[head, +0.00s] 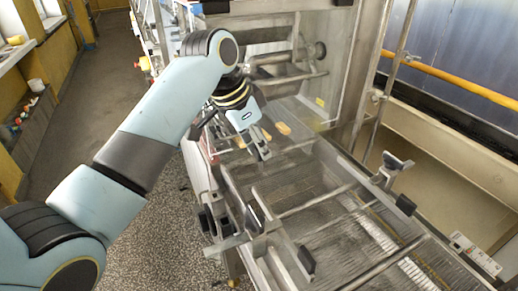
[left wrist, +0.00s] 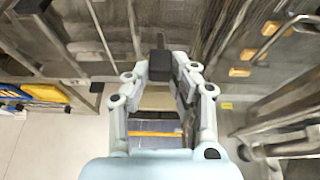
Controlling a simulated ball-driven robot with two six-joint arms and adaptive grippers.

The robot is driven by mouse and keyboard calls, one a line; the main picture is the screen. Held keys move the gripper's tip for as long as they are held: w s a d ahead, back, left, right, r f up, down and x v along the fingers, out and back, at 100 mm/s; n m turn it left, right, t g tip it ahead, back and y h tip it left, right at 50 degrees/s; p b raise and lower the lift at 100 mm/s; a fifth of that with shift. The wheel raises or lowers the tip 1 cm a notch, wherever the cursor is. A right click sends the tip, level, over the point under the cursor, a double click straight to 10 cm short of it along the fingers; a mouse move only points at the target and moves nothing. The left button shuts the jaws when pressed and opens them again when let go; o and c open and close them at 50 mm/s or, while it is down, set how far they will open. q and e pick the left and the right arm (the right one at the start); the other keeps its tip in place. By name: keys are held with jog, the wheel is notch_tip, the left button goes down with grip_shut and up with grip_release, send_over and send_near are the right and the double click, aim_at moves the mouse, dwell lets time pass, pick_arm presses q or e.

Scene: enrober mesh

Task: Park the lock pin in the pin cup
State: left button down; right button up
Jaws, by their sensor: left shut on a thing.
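My left gripper (head: 262,152) reaches in from the left and points down over the far left part of the metal mesh frame. In the left wrist view its two fingers (left wrist: 163,75) are closed around a small dark block (left wrist: 160,65), which I take to be part of the lock pin. The rest of the pin is hidden or too small to make out. I cannot pick out the pin cup for sure in either view. My right gripper is not in view.
The mesh bed (head: 345,240) with its metal rails fills the lower right. Black-ended clamp fixtures stand at its right (head: 398,165) and left (head: 215,218) edges. Small tan pieces (head: 282,128) lie near the gripper. A metal panel stands behind. Speckled floor is open at left.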

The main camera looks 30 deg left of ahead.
pick_arm(q)
jog(key=shift+r, duration=1.5)
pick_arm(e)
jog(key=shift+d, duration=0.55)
